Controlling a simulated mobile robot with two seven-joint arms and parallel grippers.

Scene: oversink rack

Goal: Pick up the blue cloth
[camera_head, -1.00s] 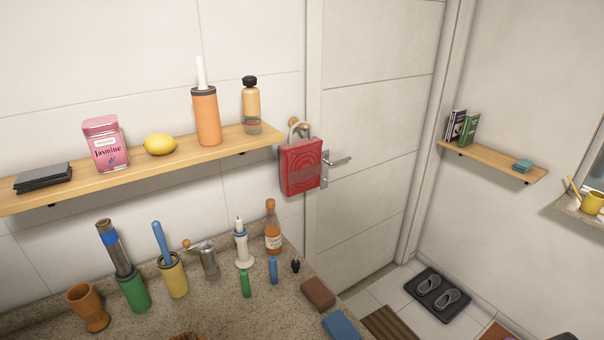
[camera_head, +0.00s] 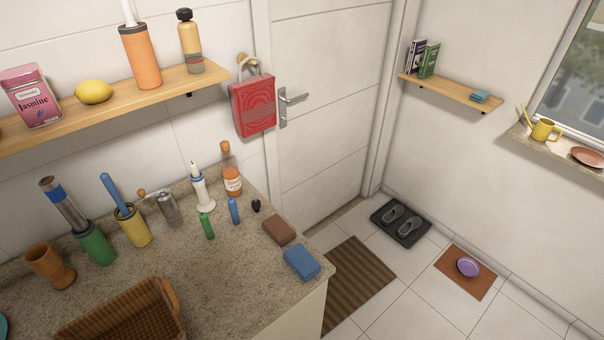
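A small folded teal-blue item (camera_head: 480,96), which looks like a folded cloth, lies on the right end of the small wooden shelf (camera_head: 452,93) on the right wall. A blue block-like item (camera_head: 301,262) lies near the counter's right edge; I cannot tell whether it is a cloth or a sponge. Neither of my grippers is in view.
The stone counter (camera_head: 240,265) holds a brown block (camera_head: 279,231), a wicker basket (camera_head: 130,315), several holders and bottles. A striped mat (camera_head: 352,275), a slipper tray (camera_head: 401,222) and an orange mat (camera_head: 450,275) lie on the floor. Floor tiles between them are clear.

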